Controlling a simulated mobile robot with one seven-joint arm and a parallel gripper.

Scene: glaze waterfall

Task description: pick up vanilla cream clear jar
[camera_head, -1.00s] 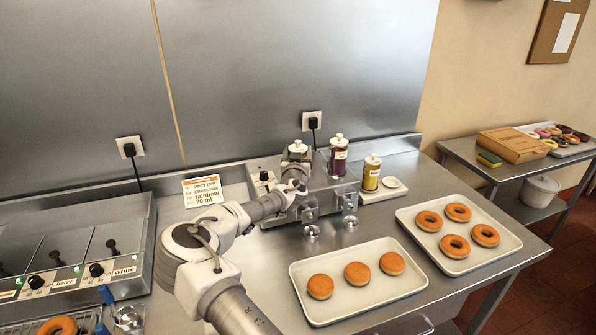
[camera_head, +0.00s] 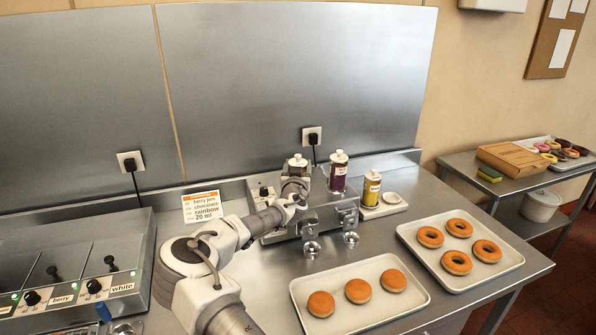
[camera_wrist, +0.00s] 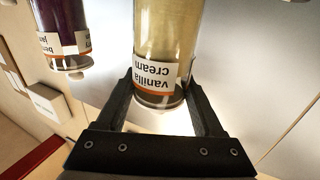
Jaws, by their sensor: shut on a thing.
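The vanilla cream clear jar (camera_wrist: 163,50) is between the two black fingers of my gripper (camera_wrist: 160,92) in the wrist view. Its pale cream filling and its label, upside down there, are visible. My gripper is shut on this jar near its labelled end. In the head view, the jar (camera_head: 298,163) shows mostly its pale lid and upper part, behind my wrist, which hides the lower part. I cannot tell from these frames whether it is clear of the dispenser.
A dark purple jar (camera_head: 338,176) stands close on the right, on the steel dispenser (camera_head: 318,213). A yellow jar (camera_head: 371,189) stands further right. Two white trays of doughnuts (camera_head: 340,322) (camera_head: 420,247) lie in front and right. A sign (camera_head: 201,207) stands at the left.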

